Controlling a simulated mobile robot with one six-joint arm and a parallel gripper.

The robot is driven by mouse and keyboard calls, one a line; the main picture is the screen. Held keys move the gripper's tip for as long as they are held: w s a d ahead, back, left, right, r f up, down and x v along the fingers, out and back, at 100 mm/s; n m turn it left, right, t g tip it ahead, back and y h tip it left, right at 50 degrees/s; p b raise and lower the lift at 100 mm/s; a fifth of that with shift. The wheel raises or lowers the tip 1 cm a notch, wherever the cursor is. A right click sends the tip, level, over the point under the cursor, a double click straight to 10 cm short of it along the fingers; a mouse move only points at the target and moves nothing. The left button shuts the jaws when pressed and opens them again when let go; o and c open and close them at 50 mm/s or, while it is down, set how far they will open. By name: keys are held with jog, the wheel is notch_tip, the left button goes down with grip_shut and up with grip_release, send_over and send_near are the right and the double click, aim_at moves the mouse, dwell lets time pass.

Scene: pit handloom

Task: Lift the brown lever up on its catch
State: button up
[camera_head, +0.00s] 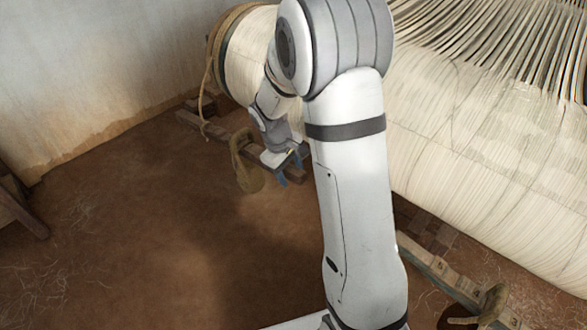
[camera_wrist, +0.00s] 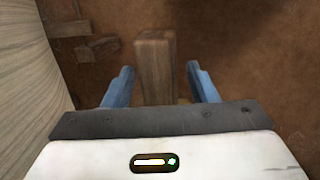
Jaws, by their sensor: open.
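The brown wooden lever (camera_wrist: 155,66) shows end-on in the wrist view, running up between the two blue fingers. My gripper (camera_wrist: 160,72) is open, with one finger on each side of the lever. The left finger is very close to it and the right one has a clearer gap; I cannot tell whether either touches. In the head view my gripper (camera_head: 290,173) is low by the warp roll's left end. A wooden bar (camera_head: 217,131) runs toward it there; the gripper hides part of that area. The catch cannot be made out.
The cream warp roll (camera_head: 250,60) stands close beside the arm. Wooden pieces (camera_wrist: 97,48) lie left of the lever in the wrist view. The earth floor (camera_head: 140,230) is clear to the left.

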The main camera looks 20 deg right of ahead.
jog(key=shift+r, duration=0.1)
jog(key=p+v, duration=0.1)
jog(key=v, duration=0.6)
jog(key=shift+a+r+p, duration=0.15)
jog(key=shift+r+p, duration=0.1)
jog(key=shift+p, duration=0.1)
